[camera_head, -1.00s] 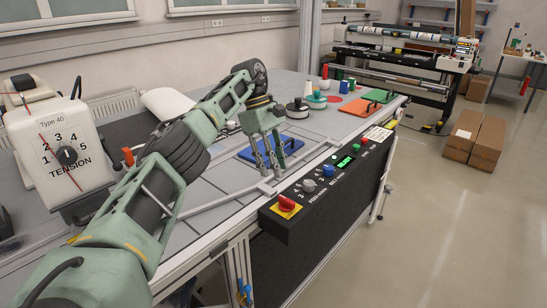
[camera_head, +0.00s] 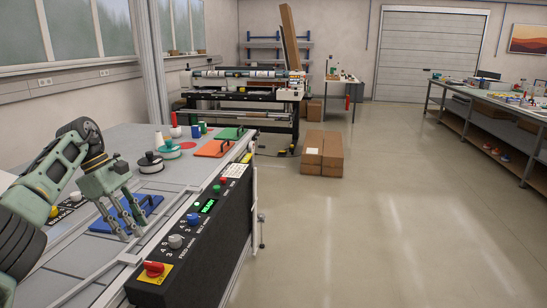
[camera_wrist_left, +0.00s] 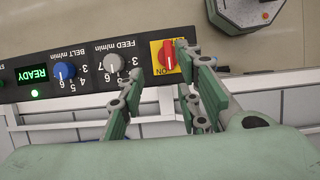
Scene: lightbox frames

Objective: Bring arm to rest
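My left gripper (camera_head: 127,226) is on the green arm that comes in from the left in the head view. It hangs fingers down over the front edge of the grey work table, near the black control panel (camera_head: 185,240). In the left wrist view its fingers (camera_wrist_left: 158,105) are spread apart with nothing between them. The panel's red switch on a yellow plate (camera_wrist_left: 167,57) lies beyond the fingertips, with a gap that I cannot judge. A blue plate (camera_head: 130,212) lies on the table behind the gripper, partly hidden by it. My right gripper is not in view.
Cardboard boxes (camera_head: 322,153) sit on the floor beyond. A long workbench (camera_head: 490,115) runs along the right. The floor between is clear.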

